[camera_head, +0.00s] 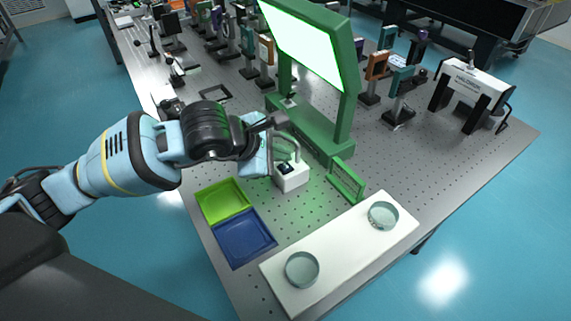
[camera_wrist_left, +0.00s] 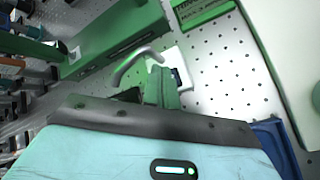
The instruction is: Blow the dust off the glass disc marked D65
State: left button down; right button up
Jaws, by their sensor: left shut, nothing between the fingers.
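Two round glass discs, one near (camera_head: 302,268) and one farther right (camera_head: 383,213), lie on a long white board (camera_head: 345,250) at the table's front. I cannot read any D65 mark on either disc. My left gripper (camera_head: 284,152) is away from the discs, just above and behind a small white box (camera_head: 292,178) with a dark panel. In the left wrist view my gripper (camera_wrist_left: 160,88) is shut and empty. A curved grey bar (camera_wrist_left: 136,62) stands close beside its fingers, and the white box (camera_wrist_left: 182,76) is partly hidden behind them. My right gripper is out of view.
A lime tray (camera_head: 222,203) and a blue tray (camera_head: 243,238) lie left of the board. A tall green frame with a lit panel (camera_head: 305,40) stands behind, with a small green rack (camera_head: 346,180) before it. A black-legged arch (camera_head: 468,82) and several optic mounts stand farther back.

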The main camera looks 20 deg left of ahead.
pick_arm(q)
jog(key=shift+f, duration=0.2)
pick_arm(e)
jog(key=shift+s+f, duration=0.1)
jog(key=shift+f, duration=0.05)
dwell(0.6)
pick_arm(q)
jog(key=shift+f+b, duration=0.3)
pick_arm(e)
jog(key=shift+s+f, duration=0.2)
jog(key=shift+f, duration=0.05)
pick_arm(q)
jog(key=shift+f, duration=0.4)
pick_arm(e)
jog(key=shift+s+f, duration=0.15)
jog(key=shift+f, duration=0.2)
pick_arm(q)
jog(key=shift+r, duration=0.15)
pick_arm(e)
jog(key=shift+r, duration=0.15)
pick_arm(q)
jog(key=shift+r, duration=0.75)
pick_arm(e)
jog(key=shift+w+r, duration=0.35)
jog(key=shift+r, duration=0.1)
